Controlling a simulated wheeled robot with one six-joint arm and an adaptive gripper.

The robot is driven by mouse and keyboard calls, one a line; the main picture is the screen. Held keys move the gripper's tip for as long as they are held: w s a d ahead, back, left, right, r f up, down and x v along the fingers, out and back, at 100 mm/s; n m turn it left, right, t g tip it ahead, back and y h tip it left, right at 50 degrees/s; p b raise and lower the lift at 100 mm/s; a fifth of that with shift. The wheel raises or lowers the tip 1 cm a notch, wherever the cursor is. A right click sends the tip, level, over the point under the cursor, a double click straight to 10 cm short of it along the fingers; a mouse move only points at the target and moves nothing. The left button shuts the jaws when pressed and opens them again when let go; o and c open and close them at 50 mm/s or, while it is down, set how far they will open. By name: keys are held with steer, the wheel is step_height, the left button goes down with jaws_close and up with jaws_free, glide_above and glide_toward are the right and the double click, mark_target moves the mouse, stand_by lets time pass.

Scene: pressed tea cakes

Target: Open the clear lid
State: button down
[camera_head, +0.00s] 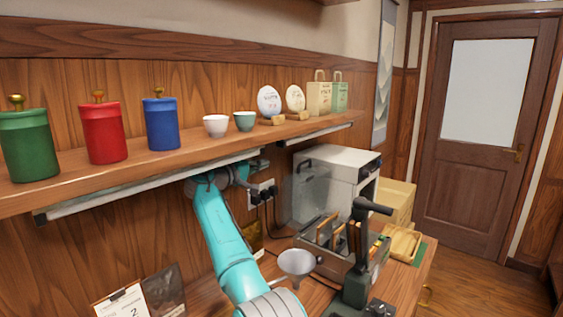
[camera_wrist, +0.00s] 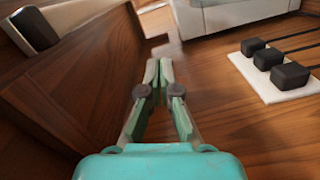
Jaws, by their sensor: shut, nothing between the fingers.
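A white box-shaped appliance (camera_head: 349,170) stands on the bench below the shelf's right part. A see-through panel with a dark handle (camera_head: 310,192) shows on its left-facing side and looks like the clear lid; I cannot tell whether it is fully closed. In the wrist view, part of a white body (camera_wrist: 245,14) shows at the top, beyond my fingers. My gripper (camera_wrist: 158,66) is shut and empty, its fingertips together and apart from that body. In the head view my gripper is under the shelf, left of the appliance, and its fingertips are hard to make out.
The wooden shelf (camera_head: 200,161) overhangs my arm. A socket strip with black plugs (camera_wrist: 278,72) is close on the right in the wrist view. A funnel (camera_head: 296,263), a tool box (camera_head: 325,258) and a dark stand (camera_head: 358,285) crowd the bench before the appliance.

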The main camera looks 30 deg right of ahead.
mark_target(291, 173)
steer(key=x, duration=0.9)
steer(key=shift+d, duration=0.4)
steer(key=shift+s+d+f, duration=0.15)
steer(key=shift+s+d, duration=0.05)
steer(key=shift+s+d+f, duration=0.2)
steer(key=shift+s+d, duration=0.1)
steer(key=shift+s, duration=0.35)
steer(key=shift+s+d+f, duration=0.2)
steer(key=shift+s+d, duration=0.15)
steer(key=shift+s, duration=0.35)
steer(key=shift+d, duration=0.1)
